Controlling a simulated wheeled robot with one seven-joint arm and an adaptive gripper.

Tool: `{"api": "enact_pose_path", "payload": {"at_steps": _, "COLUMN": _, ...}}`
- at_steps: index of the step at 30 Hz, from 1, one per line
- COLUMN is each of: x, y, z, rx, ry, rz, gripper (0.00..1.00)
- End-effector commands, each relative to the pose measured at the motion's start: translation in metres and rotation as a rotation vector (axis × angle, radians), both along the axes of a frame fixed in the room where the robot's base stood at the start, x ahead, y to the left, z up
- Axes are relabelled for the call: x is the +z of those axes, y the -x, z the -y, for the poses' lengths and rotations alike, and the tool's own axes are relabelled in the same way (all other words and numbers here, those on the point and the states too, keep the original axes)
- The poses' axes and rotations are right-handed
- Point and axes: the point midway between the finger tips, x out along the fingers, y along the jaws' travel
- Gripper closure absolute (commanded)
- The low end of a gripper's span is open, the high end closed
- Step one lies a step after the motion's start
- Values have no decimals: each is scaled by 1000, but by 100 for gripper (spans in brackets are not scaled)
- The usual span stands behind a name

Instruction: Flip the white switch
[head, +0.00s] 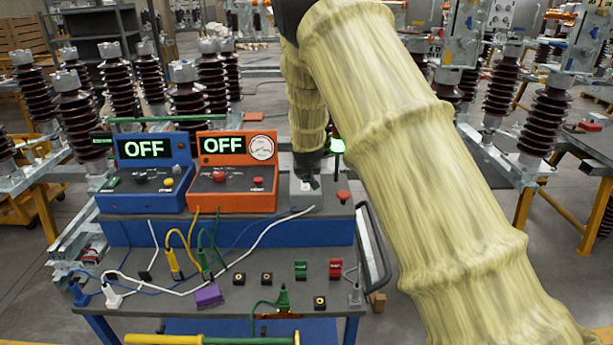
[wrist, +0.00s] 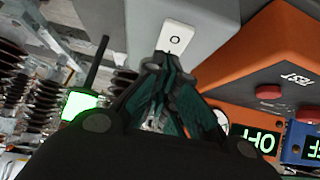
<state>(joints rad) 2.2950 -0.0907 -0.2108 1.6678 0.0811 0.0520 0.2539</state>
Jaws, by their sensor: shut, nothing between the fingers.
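The white switch (wrist: 175,39) is a small white rocker with a round "O" mark, set in the face of a grey box (wrist: 212,22). In the head view the grey box (head: 318,205) stands right of the orange unit, and a small part of the switch (head: 304,187) shows below my gripper (head: 308,180). In the wrist view my gripper (wrist: 163,62) is shut and empty, its fingertips at the lower edge of the switch. I cannot tell whether they touch it. The fingers hide the switch's lower end.
A blue unit (head: 150,200) and an orange unit (head: 235,198), both reading OFF, stand left of the box. Cables and sockets cover the lower panel (head: 240,310).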

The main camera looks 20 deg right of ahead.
Motion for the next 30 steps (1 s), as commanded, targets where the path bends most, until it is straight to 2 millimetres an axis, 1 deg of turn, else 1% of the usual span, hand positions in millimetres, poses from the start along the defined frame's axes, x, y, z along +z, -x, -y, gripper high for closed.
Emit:
{"api": "enact_pose_path", "payload": {"at_steps": 1, "x": 10, "y": 0, "z": 0, "rx": 0, "ry": 1, "rz": 2, "gripper": 100}}
{"api": "enact_pose_path", "payload": {"at_steps": 7, "x": 40, "y": 3, "z": -2, "rx": 1, "ry": 1, "rz": 1, "gripper": 100}}
{"api": "enact_pose_path", "payload": {"at_steps": 8, "x": 35, "y": 6, "z": -3, "rx": 1, "ry": 1, "rz": 0, "gripper": 100}}
{"api": "enact_pose_path", "payload": {"at_steps": 9, "x": 35, "y": 9, "z": -4, "rx": 1, "ry": 1, "rz": 0, "gripper": 100}}
{"api": "enact_pose_path", "payload": {"at_steps": 30, "x": 83, "y": 67, "z": -24, "rx": 0, "ry": 0, "rz": 0, "gripper": 100}}
